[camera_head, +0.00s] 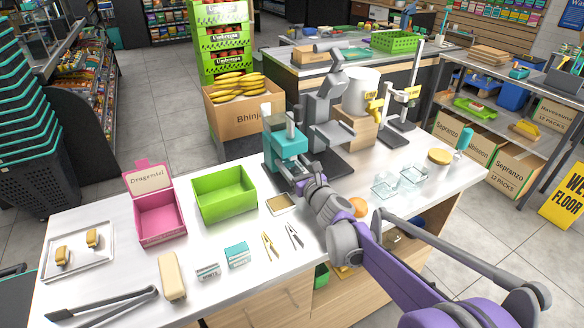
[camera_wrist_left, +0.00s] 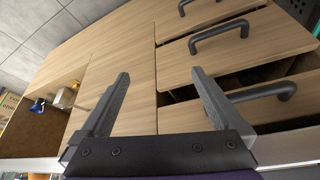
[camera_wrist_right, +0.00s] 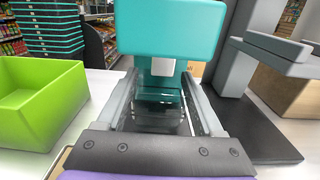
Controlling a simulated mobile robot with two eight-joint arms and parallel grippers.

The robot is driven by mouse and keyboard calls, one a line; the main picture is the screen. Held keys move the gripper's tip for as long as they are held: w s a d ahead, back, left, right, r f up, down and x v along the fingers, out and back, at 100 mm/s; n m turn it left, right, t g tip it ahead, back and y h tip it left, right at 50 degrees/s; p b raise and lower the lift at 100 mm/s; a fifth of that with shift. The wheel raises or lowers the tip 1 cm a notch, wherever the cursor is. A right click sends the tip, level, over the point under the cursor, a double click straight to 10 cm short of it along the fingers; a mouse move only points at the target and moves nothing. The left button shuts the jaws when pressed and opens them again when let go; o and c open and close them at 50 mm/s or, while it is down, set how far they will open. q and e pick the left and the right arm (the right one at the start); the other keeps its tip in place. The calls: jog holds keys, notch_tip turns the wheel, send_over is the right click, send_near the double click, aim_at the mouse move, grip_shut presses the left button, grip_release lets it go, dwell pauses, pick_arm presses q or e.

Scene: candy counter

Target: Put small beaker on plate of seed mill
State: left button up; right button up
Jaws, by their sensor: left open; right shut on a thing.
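The teal seed mill (camera_head: 287,143) stands on the counter in the head view and fills the upper middle of the right wrist view (camera_wrist_right: 168,30). My right gripper (camera_wrist_right: 160,80) is shut on a clear small beaker (camera_wrist_right: 158,112), below the mill's head and pale spout. In the head view my right gripper (camera_head: 299,182) is at the mill's near side, and the beaker cannot be made out. The mill's plate is mostly hidden, so I cannot tell whether the beaker touches it. My left gripper (camera_wrist_left: 160,76) is open and empty, facing the wooden drawers.
A grey machine (camera_head: 326,108) stands right behind the mill. A green box (camera_head: 224,194), a pink box (camera_head: 160,218) and a small shallow tray (camera_head: 281,204) are to the left. Clear glass dishes (camera_head: 413,173) and an orange ball (camera_head: 357,207) are to the right. Drawer handles (camera_wrist_left: 219,37) face my left gripper.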

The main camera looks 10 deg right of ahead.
jog(key=shift+s+f, duration=0.1)
jog(key=shift+f, duration=0.65)
jog(key=shift+f, duration=0.2)
jog(key=o, duration=1.4)
jog(key=shift+o, duration=0.2)
jog(key=shift+r, duration=0.15)
jog(key=shift+s+d+r, duration=0.1)
jog(key=shift+s+d, duration=0.05)
jog(key=shift+s, duration=0.1)
jog(key=v, duration=1.1)
jog(key=shift+s, duration=0.25)
